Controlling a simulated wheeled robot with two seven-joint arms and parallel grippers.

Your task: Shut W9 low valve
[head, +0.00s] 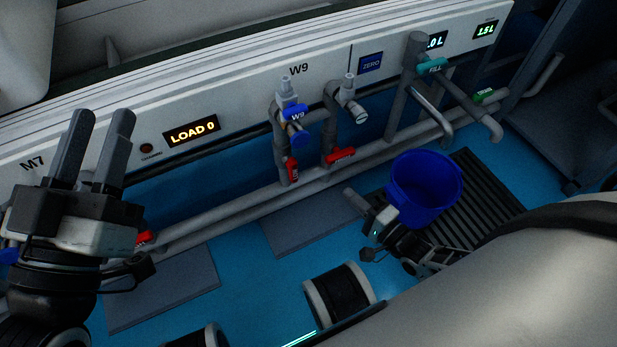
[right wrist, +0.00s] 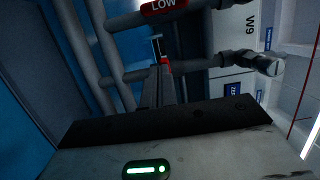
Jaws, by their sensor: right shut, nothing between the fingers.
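The W9 station has a blue handle marked W9 (head: 296,113) on its left pipe. Below it a red valve handle (head: 292,169) lies along that upright pipe; in the right wrist view it reads LOW (right wrist: 164,7). A second red handle (head: 341,155) sits crosswise on the right pipe; part of it shows behind my fingers in the right wrist view (right wrist: 166,66). My right gripper (head: 352,197) is shut and empty, below and in front of the second handle, left of the bucket. Whether it touches that handle cannot be told. My left gripper (head: 99,118) is open and empty at the far left.
A blue bucket (head: 425,187) stands on a black floor grate (head: 485,190) right of my right gripper. A long grey pipe (head: 250,203) runs low along the panel. A teal FILL handle (head: 432,67) and spout are at the right.

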